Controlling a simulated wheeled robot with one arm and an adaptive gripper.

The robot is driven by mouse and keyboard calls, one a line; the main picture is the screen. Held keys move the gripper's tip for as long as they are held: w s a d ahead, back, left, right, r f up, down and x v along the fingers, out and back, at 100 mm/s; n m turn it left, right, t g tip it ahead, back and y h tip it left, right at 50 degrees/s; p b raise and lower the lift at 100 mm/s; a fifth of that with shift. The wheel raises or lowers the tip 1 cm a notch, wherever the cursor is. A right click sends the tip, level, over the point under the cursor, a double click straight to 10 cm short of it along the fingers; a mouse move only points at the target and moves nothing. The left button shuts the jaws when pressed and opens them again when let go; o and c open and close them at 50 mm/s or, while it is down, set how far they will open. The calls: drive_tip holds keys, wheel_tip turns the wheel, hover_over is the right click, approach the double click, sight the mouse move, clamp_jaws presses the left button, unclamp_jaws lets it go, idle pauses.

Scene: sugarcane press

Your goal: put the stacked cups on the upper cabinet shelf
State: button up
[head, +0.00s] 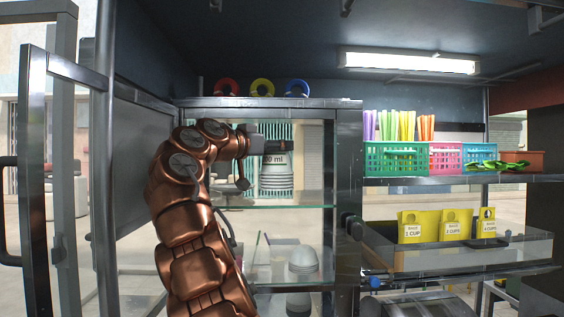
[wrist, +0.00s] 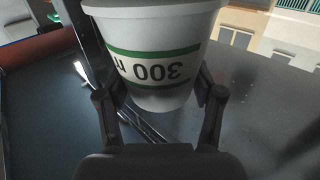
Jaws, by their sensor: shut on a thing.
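The stacked cups (head: 276,180) are white, with a "300 ml" label and several rims showing below it. They are mouth-down inside the glass-shelved cabinet, at the upper shelf (head: 300,200). Their lower rim is at or just above the glass; I cannot tell whether it touches. My gripper (head: 258,143) reaches in from the left at the top of the stack. In the wrist view my gripper (wrist: 160,103) is shut on the cup (wrist: 155,35), one finger on each side. The cup has green bands, and its label appears upside down there.
Three coloured rings (head: 262,88) sit on the cabinet top. The cabinet's right post (head: 348,160) is close to the cups. Straw baskets (head: 396,160) and yellow cards (head: 411,226) are further right. The open door (head: 107,150) is left of my arm.

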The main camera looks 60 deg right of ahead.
sight(269, 163)
drive_tip(key=w+d+f+p, duration=0.2)
drive_tip(key=d+f, duration=0.2)
drive_tip(key=d, duration=0.5)
drive_tip(key=shift+w+f, duration=0.2)
drive_tip(key=shift+w, duration=0.1)
idle(0.4)
drive_tip(key=o, duration=1.5)
drive_tip(key=shift+o, duration=0.2)
drive_tip(key=a, duration=0.2)
drive_tip(key=a+b, duration=0.1)
drive_tip(key=a, duration=0.1)
drive_tip(key=a+b, duration=0.1)
drive_tip(key=a, duration=0.2)
drive_tip(key=shift+w, duration=0.4)
drive_tip(key=shift+a, duration=0.3)
